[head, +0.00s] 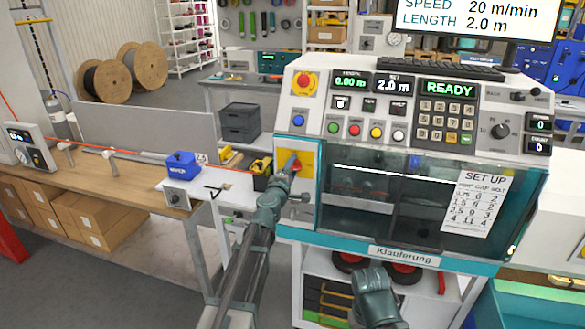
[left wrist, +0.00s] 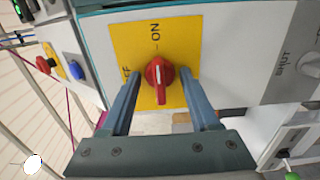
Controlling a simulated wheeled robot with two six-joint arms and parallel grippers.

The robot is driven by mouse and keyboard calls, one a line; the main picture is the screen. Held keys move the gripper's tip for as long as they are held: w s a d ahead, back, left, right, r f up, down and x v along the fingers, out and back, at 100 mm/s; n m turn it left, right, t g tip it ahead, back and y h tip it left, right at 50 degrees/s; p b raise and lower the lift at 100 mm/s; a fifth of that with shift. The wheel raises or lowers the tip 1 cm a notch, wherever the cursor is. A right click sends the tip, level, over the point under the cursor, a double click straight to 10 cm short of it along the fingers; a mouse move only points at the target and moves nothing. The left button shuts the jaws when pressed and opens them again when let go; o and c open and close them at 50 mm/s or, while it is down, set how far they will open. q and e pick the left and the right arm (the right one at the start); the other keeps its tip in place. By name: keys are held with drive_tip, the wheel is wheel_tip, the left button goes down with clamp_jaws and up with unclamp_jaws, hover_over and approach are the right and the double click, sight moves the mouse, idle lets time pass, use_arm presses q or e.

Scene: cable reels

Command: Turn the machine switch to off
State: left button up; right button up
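The machine switch is a red knob (left wrist: 159,72) on a yellow plate (left wrist: 125,38) in the left wrist view. "ON" is printed above the knob and a partly hidden "OFF" at its left. The knob's white-marked bar lies along the line toward "ON". My left gripper (left wrist: 158,103) is open, with one finger on each side of the knob and no clear contact. In the head view the left gripper (head: 284,174) is at the yellow plate (head: 306,155) and partly covers the knob. My right arm shows low in the middle, without its fingers.
The machine panel (head: 400,110) has a red emergency button (head: 304,80), coloured buttons, a keypad and a lit "READY" display (head: 448,89). A window with a set-up sheet (head: 473,202) is right of the switch. A workbench with a blue box (head: 183,164) stands left.

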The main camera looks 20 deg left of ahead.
use_arm(q)
drive_tip(key=c, duration=0.6)
drive_tip(key=n, duration=0.3)
drive_tip(key=shift+n, duration=0.4)
drive_tip(key=shift+c, duration=0.2)
drive_tip(key=n, duration=1.3)
drive_tip(key=o, duration=0.9)
drive_tip(key=shift+o, duration=0.2)
